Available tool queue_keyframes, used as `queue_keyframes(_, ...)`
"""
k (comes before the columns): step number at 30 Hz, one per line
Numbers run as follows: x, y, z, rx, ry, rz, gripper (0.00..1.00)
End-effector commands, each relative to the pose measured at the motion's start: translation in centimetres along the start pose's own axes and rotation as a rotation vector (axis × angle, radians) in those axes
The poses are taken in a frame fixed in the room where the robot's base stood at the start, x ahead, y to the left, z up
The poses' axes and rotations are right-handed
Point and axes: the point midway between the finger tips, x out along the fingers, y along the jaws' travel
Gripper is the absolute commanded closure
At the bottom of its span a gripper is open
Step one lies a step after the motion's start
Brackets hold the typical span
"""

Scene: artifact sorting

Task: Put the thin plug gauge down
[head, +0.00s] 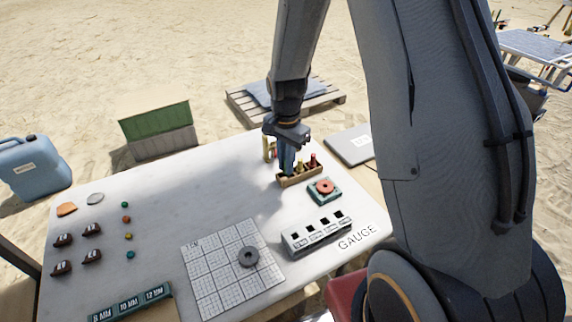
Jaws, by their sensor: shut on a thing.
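My gripper (287,150) is at the far right of the white table, over the left end of a small wooden rack (301,179). It is shut on a slim dark green piece (287,161), which looks like the thin plug gauge. The piece is upright, and its lower end is at the rack's left end. I cannot tell whether it sits in a hole. A yellow-topped gauge (300,168) and a red-topped gauge (313,160) stand in the rack to the right.
A green block with an orange ring (324,188) and a white slotted block (317,233) stand in front of the rack. A gridded plate (212,290) bears a dark ring (248,257). A grey flat case (349,146) lies behind right.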

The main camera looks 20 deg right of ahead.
Motion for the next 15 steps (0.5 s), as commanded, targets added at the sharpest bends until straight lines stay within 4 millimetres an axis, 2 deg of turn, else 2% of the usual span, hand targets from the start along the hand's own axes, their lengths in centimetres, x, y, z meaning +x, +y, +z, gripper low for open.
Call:
queue_keyframes(4, 1.04, 0.06, -0.04, 0.001, 0.0, 0.0, 1.0)
queue_keyframes(15, 1.46, 0.07, -0.08, 0.002, 0.0, 0.0, 1.0)
